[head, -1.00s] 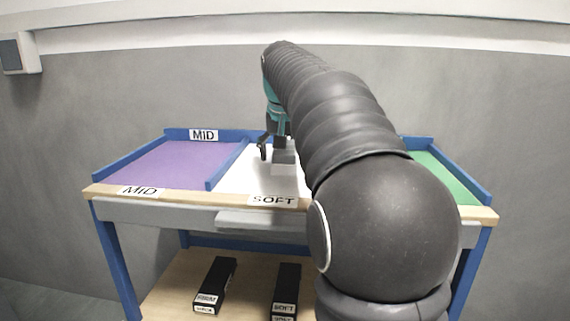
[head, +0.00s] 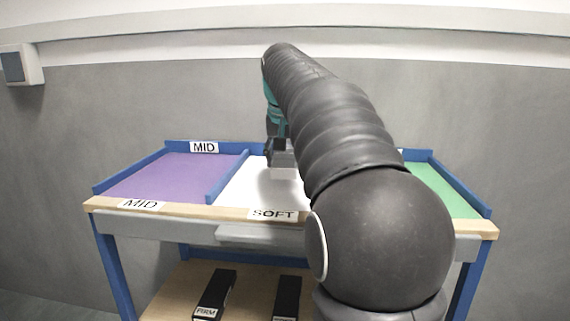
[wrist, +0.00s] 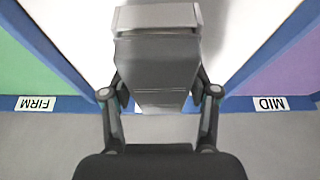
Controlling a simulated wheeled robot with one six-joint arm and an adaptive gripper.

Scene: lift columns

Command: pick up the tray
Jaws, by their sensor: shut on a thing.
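A grey boxy thing (head: 284,167) with a paler end is at the white middle section of the table. The wrist view shows the grey boxy thing (wrist: 157,68) large, between the two fingers of my gripper (wrist: 162,98). The fingers are shut on its sides. In the head view my gripper (head: 271,152) is dark and partly hidden by my arm. I cannot tell whether the boxy thing touches the white surface. Nothing else in view clearly looks like a tray.
The table has a purple section (head: 172,178) at left, labelled MID, and a green one (head: 440,188) at right, labelled FIRM in the wrist view. Blue rails (head: 228,178) divide them. Dark blocks (head: 216,292) lie on the lower shelf.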

